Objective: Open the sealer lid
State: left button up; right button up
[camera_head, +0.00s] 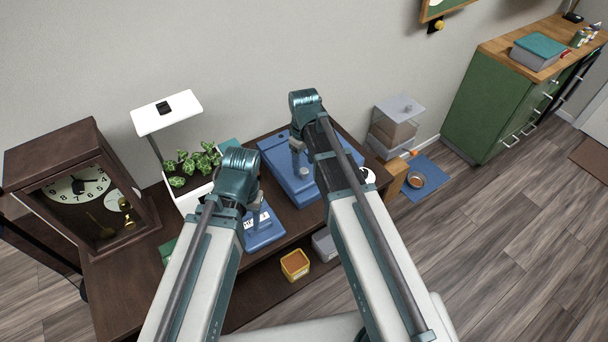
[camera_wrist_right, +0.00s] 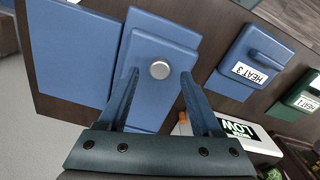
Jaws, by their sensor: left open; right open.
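The blue sealer (camera_head: 276,150) stands on the dark wood table, partly covered by my right arm in the head view. Its raised blue lid part (camera_wrist_right: 158,42) has a round silver knob (camera_wrist_right: 160,70) in the right wrist view. My right gripper (camera_wrist_right: 157,78) is open, with one finger at each side of the knob and nothing held; in the head view it (camera_head: 301,166) points down over the sealer. My left gripper (camera_head: 256,200) is open, low beside a smaller blue unit; its fingers are mostly hidden by my arm.
A blue unit marked HEAT 3 (camera_wrist_right: 250,65) and a green unit (camera_wrist_right: 300,97) stand to the side. A potted plant (camera_head: 192,163) under a white lamp (camera_head: 166,112) and a wooden clock (camera_head: 80,190) are at left. A yellow bin (camera_head: 295,265) sits on a lower shelf.

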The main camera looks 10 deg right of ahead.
notch_tip(320, 180, down, 2)
jog(key=shift+f+b, duration=0.1)
jog(key=shift+b, duration=0.5)
jog(key=shift+c, duration=0.2)
grip_shut()
dwell(0.8)
